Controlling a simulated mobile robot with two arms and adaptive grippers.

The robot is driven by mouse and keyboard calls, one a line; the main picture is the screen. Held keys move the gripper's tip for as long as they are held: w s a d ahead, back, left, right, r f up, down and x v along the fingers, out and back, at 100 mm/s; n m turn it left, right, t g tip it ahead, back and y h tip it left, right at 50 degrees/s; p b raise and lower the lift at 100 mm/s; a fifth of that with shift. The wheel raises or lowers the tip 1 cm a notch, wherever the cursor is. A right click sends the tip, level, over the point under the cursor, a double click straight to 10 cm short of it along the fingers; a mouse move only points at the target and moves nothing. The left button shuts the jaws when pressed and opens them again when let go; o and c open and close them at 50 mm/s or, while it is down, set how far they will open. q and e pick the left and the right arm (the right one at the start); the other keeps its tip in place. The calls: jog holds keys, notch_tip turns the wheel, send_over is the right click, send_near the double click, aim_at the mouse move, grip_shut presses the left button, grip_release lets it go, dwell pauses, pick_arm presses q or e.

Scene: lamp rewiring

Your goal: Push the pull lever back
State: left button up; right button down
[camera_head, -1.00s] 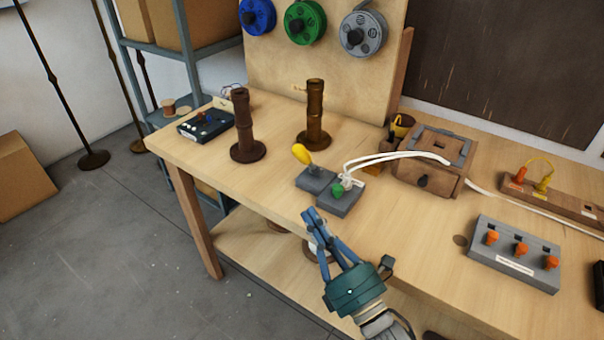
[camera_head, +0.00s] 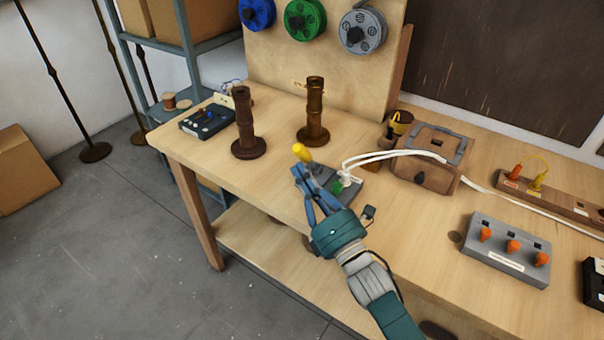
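The pull lever with a yellow handle (camera_head: 303,153) stands tilted to the upper left on a small grey box (camera_head: 325,174) on the workbench. My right gripper (camera_head: 301,172) has its blue fingers drawn together at the tips, with nothing visible between them. The fingertips are just below the yellow handle and overlap the left part of the grey box in the picture. I cannot tell whether they touch the lever. The fingers hide the lever's base. My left gripper is not in view.
A green connector (camera_head: 338,187) with white cables sits right beside the lever. Two brown posts (camera_head: 244,125) (camera_head: 314,112) stand behind it. A wooden box (camera_head: 422,172) and a grey panel with orange knobs (camera_head: 507,250) are to the right. The bench's front left is clear.

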jog(key=shift+w+d+r+m+h+p, duration=0.25)
jog(key=shift+r+m+p, duration=0.25)
jog(key=shift+p, duration=0.45)
jog(key=shift+w+d+r+m+h+p, duration=0.1)
jog(key=shift+w+r+m+h+p, duration=0.15)
jog(key=shift+r+m+p, duration=0.45)
jog(key=shift+w+d+r+m+g+h+p, duration=0.45)
jog(key=shift+w+m+p, duration=0.25)
jog(key=shift+p, duration=0.7)
jog(key=shift+w+d+r+m+g+h+p, duration=0.2)
jog(key=shift+w+d+r+m+p, duration=0.35)
jog(key=shift+p, duration=0.85)
jog(key=shift+w+d+r+m+g+h+p, duration=0.3)
jog(key=shift+w+d+m+p, duration=0.4)
jog(key=shift+p, duration=0.7)
jog(key=shift+w+a, duration=0.15)
jog(key=shift+f, duration=0.1)
